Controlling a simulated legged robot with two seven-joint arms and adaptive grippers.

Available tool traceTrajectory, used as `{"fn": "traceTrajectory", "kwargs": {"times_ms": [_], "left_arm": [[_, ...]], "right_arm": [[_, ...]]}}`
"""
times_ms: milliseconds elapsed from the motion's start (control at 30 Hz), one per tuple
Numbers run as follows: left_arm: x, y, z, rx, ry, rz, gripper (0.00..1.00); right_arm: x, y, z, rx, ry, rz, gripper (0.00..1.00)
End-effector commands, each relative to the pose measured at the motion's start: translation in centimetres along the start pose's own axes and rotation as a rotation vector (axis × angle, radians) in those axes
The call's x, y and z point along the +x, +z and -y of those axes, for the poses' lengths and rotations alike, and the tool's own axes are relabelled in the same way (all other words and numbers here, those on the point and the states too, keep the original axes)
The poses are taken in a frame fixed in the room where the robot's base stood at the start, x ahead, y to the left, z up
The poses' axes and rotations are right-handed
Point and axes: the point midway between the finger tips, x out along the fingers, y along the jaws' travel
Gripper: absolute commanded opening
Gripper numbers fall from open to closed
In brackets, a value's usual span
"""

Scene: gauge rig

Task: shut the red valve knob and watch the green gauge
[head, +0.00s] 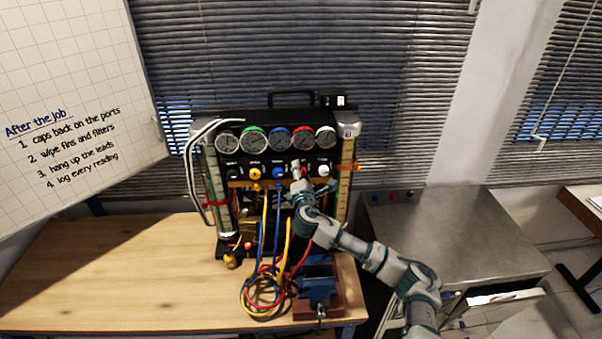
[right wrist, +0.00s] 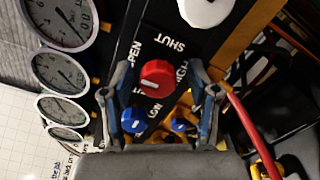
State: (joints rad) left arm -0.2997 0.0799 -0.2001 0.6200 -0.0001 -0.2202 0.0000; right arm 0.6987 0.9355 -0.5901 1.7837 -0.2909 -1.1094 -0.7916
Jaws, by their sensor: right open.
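The red valve knob (right wrist: 157,76) shows in the right wrist view with a white mark on its face, near the SHUT and OPEN lettering. My right gripper (right wrist: 160,70) is open, one finger to each side of the knob; I cannot tell if they touch it. In the head view my right gripper (head: 298,178) is in front of the rig panel and covers most of the red knob. The green gauge (head: 253,139) is second from the left in the top row, uncovered; its reading is too small to tell. My left gripper is not in view.
A blue knob (right wrist: 133,120) sits close to my left-hand finger in the wrist view. A red hose (right wrist: 243,125) runs beside the other finger. Coiled hoses (head: 262,292) and a blue vise (head: 317,282) are at the wooden bench's (head: 120,275) front. The bench's left is clear.

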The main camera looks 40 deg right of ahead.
Motion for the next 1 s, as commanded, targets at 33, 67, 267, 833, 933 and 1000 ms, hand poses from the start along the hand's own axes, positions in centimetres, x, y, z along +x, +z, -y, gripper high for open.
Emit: {"fn": "traceTrajectory", "kwargs": {"times_ms": [33,67,267,833,933,1000], "left_arm": [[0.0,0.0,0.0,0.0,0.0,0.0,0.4],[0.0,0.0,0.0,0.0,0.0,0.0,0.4],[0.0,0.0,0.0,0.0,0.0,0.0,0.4],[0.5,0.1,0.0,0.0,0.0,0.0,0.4],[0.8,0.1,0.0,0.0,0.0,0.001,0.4],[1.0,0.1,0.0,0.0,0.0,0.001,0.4]], "right_arm": [[0.0,0.0,0.0,0.0,0.0,0.0,0.6],[0.0,0.0,0.0,0.0,0.0,0.0,0.6],[0.0,0.0,0.1,0.001,-0.001,0.0,0.25],[0.1,-0.1,0.5,0.09,-0.006,0.0,0.0],[0.1,-0.1,0.5,0.156,-0.007,0.0,0.0],[0.1,-0.1,0.5,0.211,-0.007,-0.001,0.0]]}}
